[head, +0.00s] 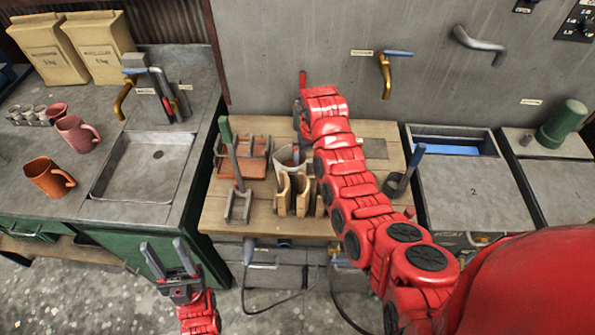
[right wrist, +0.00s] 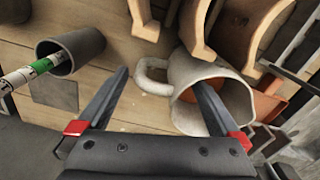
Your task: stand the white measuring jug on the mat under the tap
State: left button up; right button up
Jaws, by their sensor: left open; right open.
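The white measuring jug (head: 291,156) stands on the wooden bench, partly hidden by my right arm in the head view. In the right wrist view the jug (right wrist: 181,75) shows its handle and open mouth, with something orange-brown visible at the mouth. My right gripper (right wrist: 165,95) is open; the jug's handle shows between its fingers, and the right finger overlaps the mouth. I cannot tell if they touch. A flat grey square, seemingly the mat (head: 375,148), lies below a brass tap (head: 386,78) with a blue lever. My left gripper (head: 165,258) is open and empty, low before the counter.
Wooden holders (head: 283,195) stand just in front of the jug, and an orange-brown tray (head: 257,163) is at its left. A dark grey cup (head: 395,186) stands near the mat. A sink (head: 145,170) and mugs are on the left counter.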

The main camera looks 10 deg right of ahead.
aim_at(313, 176)
jog(key=shift+s+d+f+p, duration=0.1)
jog(key=shift+f+p, duration=0.15)
jog(key=shift+p, duration=0.25)
notch_tip(313, 176, down, 3)
jog(key=shift+d+p, duration=0.15)
jog(key=shift+p, duration=0.8)
jog(key=shift+f, duration=0.9)
grip_shut()
